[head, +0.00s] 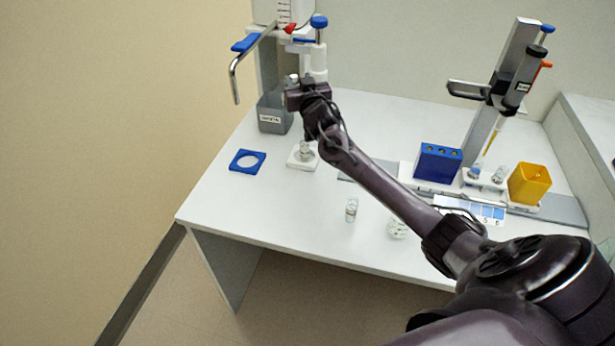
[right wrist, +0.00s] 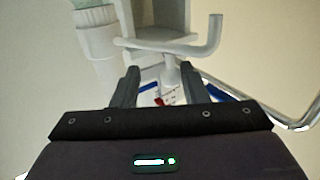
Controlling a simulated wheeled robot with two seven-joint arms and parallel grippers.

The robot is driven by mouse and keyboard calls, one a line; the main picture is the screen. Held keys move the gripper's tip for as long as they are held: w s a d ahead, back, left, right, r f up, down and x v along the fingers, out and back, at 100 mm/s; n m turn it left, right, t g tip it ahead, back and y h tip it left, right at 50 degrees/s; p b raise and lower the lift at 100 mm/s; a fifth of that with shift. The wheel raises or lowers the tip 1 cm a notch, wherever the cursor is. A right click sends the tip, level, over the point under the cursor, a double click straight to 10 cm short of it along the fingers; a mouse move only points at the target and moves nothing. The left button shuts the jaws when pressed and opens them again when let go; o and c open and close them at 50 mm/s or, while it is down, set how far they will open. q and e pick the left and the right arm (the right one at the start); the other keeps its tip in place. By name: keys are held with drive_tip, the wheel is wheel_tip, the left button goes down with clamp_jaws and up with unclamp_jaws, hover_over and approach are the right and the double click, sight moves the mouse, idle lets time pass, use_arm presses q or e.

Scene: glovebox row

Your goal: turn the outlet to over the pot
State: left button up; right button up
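The outlet (head: 236,78) is a bent metal tube on the white dispenser at the back left. Its downturned end hangs left of the grey bin, not over the small glass pot (head: 306,150). The pot stands on a white pad (head: 296,164) below my right gripper. My right gripper (head: 294,84) is up at the dispenser's body, right of the outlet. In the right wrist view its two fingers (right wrist: 160,90) stand apart, with a white stem and a red-marked part seen between them. The tube (right wrist: 293,125) shows at right there. My left gripper is out of view.
Right are a blue rack (head: 437,163), a yellow box (head: 529,184) and a pipette stand (head: 498,85). A small vial (head: 351,209) stands near the front edge.

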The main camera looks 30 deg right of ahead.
drive_tip(key=s+n+y, duration=0.3)
drive_tip(key=s+y, duration=0.1)
drive_tip(key=s, duration=0.6)
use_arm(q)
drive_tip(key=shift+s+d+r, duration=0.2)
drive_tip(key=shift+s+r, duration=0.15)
use_arm(e)
drive_tip(key=s+a+f+g, duration=0.2)
drive_tip(key=s+a+f, duration=0.1)
drive_tip(key=f, duration=0.1)
drive_tip(key=s+a+f+g, duration=0.1)
drive_tip(key=s+a+f, duration=0.2)
drive_tip(key=a+f, duration=0.1)
drive_tip(key=s+a+f+g, duration=0.2)
drive_tip(key=s+a+f, duration=0.2)
drive_tip(key=f, duration=0.2)
drive_tip(key=shift+s+a+f+g, duration=0.1)
drive_tip(key=shift+a+f+g, duration=0.1)
drive_tip(key=shift+g, duration=0.1)
